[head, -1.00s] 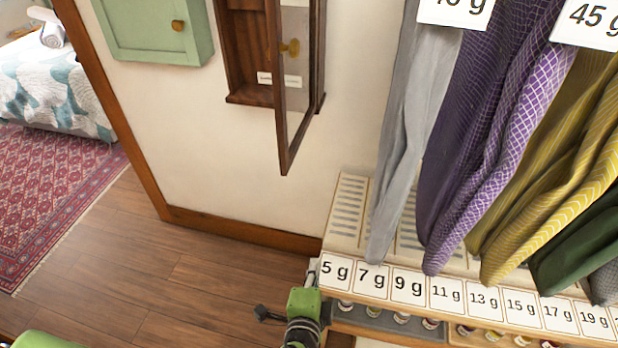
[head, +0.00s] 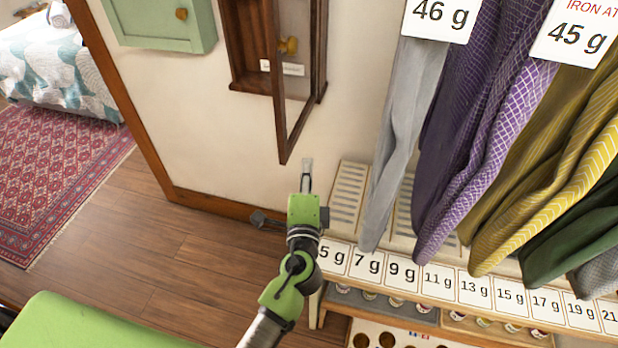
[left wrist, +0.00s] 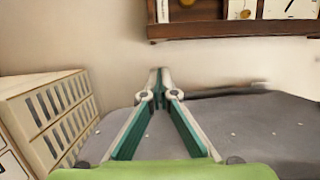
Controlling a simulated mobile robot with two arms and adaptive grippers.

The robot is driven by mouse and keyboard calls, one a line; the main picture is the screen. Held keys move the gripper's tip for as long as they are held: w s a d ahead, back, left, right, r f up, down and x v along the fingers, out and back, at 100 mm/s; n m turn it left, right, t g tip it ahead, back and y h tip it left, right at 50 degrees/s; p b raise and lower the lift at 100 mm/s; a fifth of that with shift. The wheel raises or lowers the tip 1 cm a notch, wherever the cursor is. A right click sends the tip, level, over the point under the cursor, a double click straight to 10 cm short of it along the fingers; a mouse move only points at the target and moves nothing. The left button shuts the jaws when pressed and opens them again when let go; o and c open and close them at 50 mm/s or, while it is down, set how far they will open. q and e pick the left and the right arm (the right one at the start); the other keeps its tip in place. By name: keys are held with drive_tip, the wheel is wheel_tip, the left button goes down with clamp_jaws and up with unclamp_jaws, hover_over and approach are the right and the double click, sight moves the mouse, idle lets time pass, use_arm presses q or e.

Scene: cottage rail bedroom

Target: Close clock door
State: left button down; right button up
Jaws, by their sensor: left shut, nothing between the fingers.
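The wall clock (head: 246,78) is a dark brown wooden case, its upper part cut off by the frame top. Its clock door (head: 281,125), a narrow wood-framed glass panel, stands open and swung out from the case. A brass round piece (head: 288,45) shows through the glass. My left gripper (head: 307,168) is shut and empty, a little below and right of the door's lower corner in the picture, with no clear contact. In the left wrist view, the closed fingertips (left wrist: 160,73) point toward the wall, below the clock's bottom ledge (left wrist: 235,29). My right gripper is not in view.
A rack with hanging ties (head: 460,150), weight cards (head: 438,18) and a slatted shelf (head: 345,200) stands close on the right. A green wall cabinet (head: 150,22) hangs left of the clock. Wooden floor (head: 140,235) is clear at the left, beside a red rug (head: 50,175).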

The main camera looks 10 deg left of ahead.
use_arm(q)
drive_tip(key=a+p, duration=0.1)
drive_tip(key=a, duration=0.2)
drive_tip(key=shift+s+a, duration=0.15)
drive_tip(key=shift+a, duration=0.05)
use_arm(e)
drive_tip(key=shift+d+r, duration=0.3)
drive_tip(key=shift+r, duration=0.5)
use_arm(q)
drive_tip(key=shift+f, duration=0.1)
